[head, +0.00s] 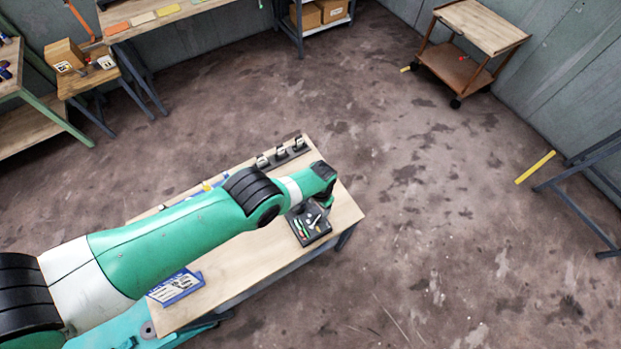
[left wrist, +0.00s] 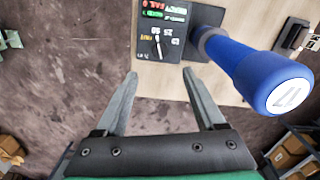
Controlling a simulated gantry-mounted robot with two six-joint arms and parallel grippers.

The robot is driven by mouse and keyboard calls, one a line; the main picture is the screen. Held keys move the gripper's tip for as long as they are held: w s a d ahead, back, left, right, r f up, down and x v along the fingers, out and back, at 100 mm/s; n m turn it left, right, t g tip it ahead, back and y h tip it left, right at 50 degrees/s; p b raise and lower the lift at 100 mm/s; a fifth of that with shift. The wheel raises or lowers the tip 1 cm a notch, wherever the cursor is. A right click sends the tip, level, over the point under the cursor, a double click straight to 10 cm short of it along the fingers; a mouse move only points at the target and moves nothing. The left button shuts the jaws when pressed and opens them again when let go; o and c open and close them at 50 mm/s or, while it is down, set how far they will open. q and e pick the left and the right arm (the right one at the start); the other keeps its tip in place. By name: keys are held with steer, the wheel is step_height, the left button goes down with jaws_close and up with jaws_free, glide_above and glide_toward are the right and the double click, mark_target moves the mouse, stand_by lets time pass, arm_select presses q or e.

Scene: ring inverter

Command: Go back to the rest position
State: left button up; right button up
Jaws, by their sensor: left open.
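My left gripper (head: 322,202) is at the right end of the wooden worktable (head: 345,212) in the head view, just above a small black panel device (head: 309,229). In the left wrist view the two fingers of my left gripper (left wrist: 160,75) are apart with nothing between them. The black panel device (left wrist: 165,35) lies beyond the fingertips, with a lit red and green display and a pale pointer. A blue cylinder (left wrist: 255,65) with a white labelled end stands to the right of the fingers, pointing toward the camera. My right gripper is not in view.
A blue-and-white card (head: 176,287) lies at the table's near left. Several small dark holders (head: 281,153) line its back edge. A wooden cart (head: 465,50) stands back right, and a bench (head: 165,22) back left. Open floor (head: 430,230) lies right of the table.

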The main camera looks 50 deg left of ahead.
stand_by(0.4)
arm_select(q)
steer(key=w+d+r+m+t, duration=0.1)
steer(key=w+d+r+t, duration=0.2)
steer(key=w+r+t, duration=1.1)
steer(key=w+d+r, duration=0.1)
steer(key=w+r, duration=0.3)
steer(key=r, duration=0.5)
steer(key=w+r, duration=0.3)
steer(key=r, duration=0.6)
steer(key=w+d+r, duration=0.1)
steer(key=w+r, duration=0.3)
steer(key=r, duration=0.5)
steer(key=s+d+r+t+h, duration=0.1)
steer(key=s+r+t, duration=0.25)
steer(key=r, duration=0.65)
steer(key=s+r+t, duration=0.3)
steer(key=s+r, duration=0.2)
steer(key=r, duration=0.6)
steer(key=s+r+t+h, duration=0.1)
steer(key=s+r+t, duration=0.2)
steer(key=s+r, duration=0.6)
steer(key=s+r+t, duration=0.4)
steer(key=s+r, duration=0.2)
steer(key=s, duration=0.5)
step_height(320, 180, down, 27)
steer(key=b, duration=2.7)
steer(key=shift+w+a+m, duration=0.15)
steer(key=shift+w+m, duration=0.1)
steer(key=shift+m, duration=0.05)
